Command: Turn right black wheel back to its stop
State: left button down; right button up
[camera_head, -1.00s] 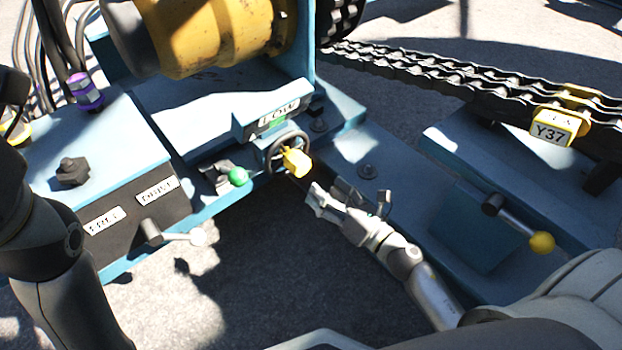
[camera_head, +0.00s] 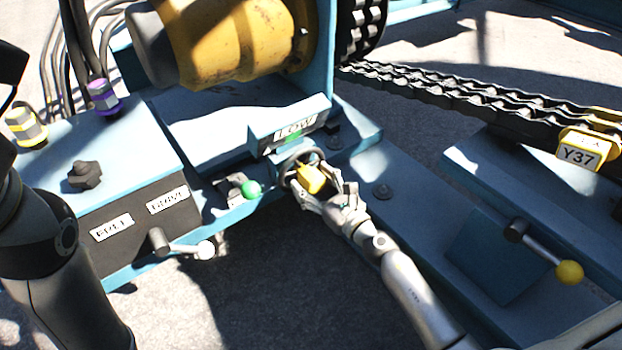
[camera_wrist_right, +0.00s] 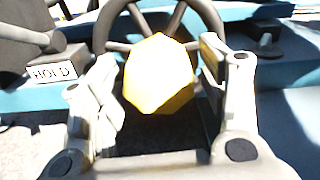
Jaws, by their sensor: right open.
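The black wheel (camera_head: 287,167) is a small spoked handwheel with a yellow knob (camera_head: 311,179), below the LOW label in the head view. In the right wrist view the wheel rim (camera_wrist_right: 213,14) and spokes show behind the large yellow knob (camera_wrist_right: 158,76). My right gripper (camera_head: 322,188) is open at the knob. In the right wrist view, its fingers (camera_wrist_right: 160,85) stand on either side of the knob, with a gap visible at the left. Contact on the right side is unclear. My left arm is at the left of the head view; its gripper is out of view.
A white-knobbed lever (camera_head: 205,249) sits by the FREE plate (camera_head: 111,228). A yellow-balled lever (camera_head: 568,272) is at right. A chain (camera_head: 440,85) runs behind. The LOW housing (camera_head: 290,131) is just above the wheel.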

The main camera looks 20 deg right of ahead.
jog(key=shift+w+a, duration=0.2)
jog(key=shift+w, duration=0.3)
jog(key=c, duration=1.4)
